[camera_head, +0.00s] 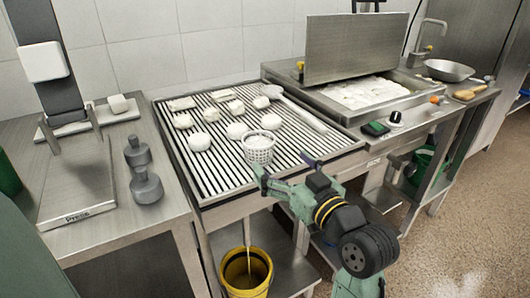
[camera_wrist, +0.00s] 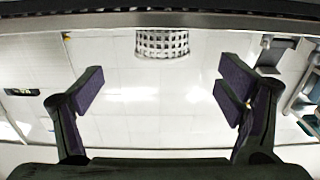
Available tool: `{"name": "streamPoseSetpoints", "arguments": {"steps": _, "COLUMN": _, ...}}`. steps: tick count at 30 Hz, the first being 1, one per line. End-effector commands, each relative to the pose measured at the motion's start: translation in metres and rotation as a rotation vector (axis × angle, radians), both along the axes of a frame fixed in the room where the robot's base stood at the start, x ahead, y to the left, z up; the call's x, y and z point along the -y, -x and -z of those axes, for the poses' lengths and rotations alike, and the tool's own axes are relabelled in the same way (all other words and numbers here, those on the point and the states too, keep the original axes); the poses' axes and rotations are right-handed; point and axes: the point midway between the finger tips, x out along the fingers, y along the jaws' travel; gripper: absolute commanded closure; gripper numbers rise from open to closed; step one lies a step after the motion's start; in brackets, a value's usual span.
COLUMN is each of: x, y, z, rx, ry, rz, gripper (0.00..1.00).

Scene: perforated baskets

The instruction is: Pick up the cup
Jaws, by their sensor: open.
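The cup is a small white perforated basket (camera_head: 258,149) standing upright on the slatted metal rack, near its front edge. In the wrist view the cup (camera_wrist: 162,43) shows at the top centre, between the lines of the two fingers and beyond their tips. My gripper (camera_head: 286,168) is open and empty at the front edge of the rack, just in front and to the right of the cup. In the wrist view its fingers (camera_wrist: 160,92) are spread wide with a clear gap between them. I cannot tell from the views whether a finger touches the cup.
Several white lumps (camera_head: 200,141) lie on the slatted rack (camera_head: 225,178) behind and left of the cup. A ladle-like utensil (camera_head: 302,113) lies at its right. A press (camera_head: 75,195) and grey weights (camera_head: 146,186) stand left. A yellow bucket (camera_head: 246,272) is below.

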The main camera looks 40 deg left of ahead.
Motion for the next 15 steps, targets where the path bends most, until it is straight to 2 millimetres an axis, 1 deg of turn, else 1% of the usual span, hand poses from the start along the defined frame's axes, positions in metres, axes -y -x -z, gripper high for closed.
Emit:
{"name": "streamPoseSetpoints", "arguments": {"steps": 6, "x": -0.033, "y": -0.012, "z": -0.002, "rx": -0.004, "ry": 0.002, "rz": -0.005, "gripper": 0.13}}
{"name": "streamPoseSetpoints", "arguments": {"steps": 9, "x": -0.043, "y": -0.017, "z": -0.002, "rx": -0.003, "ry": 0.001, "rz": -0.003, "gripper": 0.13}}
{"name": "streamPoseSetpoints", "arguments": {"steps": 15, "x": -0.058, "y": -0.022, "z": -0.004, "rx": -0.001, "ry": 0.001, "rz": -0.003, "gripper": 0.13}}
